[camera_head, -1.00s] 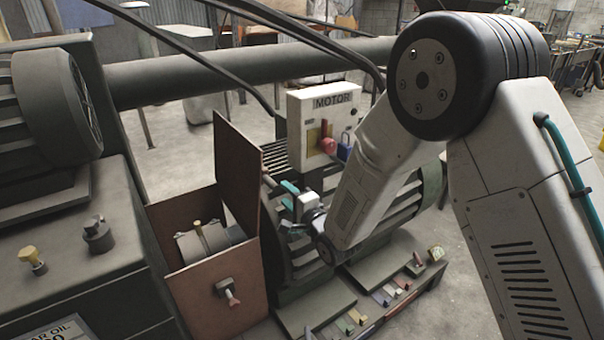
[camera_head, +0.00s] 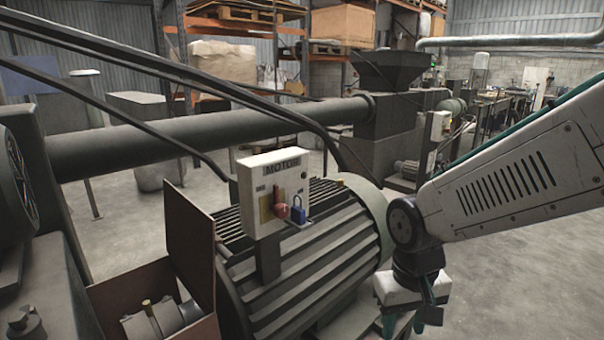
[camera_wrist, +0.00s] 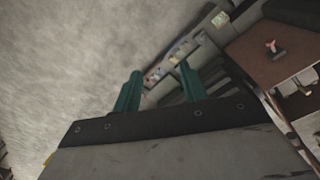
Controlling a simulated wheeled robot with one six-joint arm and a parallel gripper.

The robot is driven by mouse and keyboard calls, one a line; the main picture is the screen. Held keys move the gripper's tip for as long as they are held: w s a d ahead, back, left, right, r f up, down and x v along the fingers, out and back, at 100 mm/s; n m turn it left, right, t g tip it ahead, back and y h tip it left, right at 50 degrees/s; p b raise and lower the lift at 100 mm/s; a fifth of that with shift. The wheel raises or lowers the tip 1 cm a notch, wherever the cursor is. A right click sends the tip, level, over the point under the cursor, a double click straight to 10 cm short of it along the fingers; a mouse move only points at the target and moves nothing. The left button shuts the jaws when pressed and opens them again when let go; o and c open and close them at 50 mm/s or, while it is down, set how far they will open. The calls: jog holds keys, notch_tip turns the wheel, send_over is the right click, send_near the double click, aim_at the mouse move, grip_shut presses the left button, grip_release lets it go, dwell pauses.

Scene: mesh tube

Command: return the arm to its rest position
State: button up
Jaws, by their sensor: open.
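My gripper (camera_head: 408,320) hangs from my grey arm at the lower right of the head view, pointing down beside the right end of the ribbed motor (camera_head: 320,262). Its teal fingers stand apart with nothing between them. In the wrist view my gripper (camera_wrist: 160,88) also shows two separate teal fingers, above the concrete floor and the edge of the motor's base. My forearm reaches in from the right edge of the head view.
A white MOTOR switch box (camera_head: 274,192) with a red handle and a blue padlock (camera_head: 298,210) stands at the motor. An open brown guard box (camera_head: 190,240) is at its left. A long pipe (camera_head: 200,138) runs behind. Floor (camera_head: 505,270) at the right is clear.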

jog(key=s+d+r, duration=0.4)
jog(key=s+r, duration=0.1)
jog(key=s, duration=0.2)
jog(key=s+d+r+m+t, duration=0.1)
jog(key=s+d+r, duration=0.4)
jog(key=s, duration=0.1)
jog(key=shift+s+r+m, duration=0.3)
jog(key=shift+s+r, duration=0.05)
jog(key=shift+s, duration=0.05)
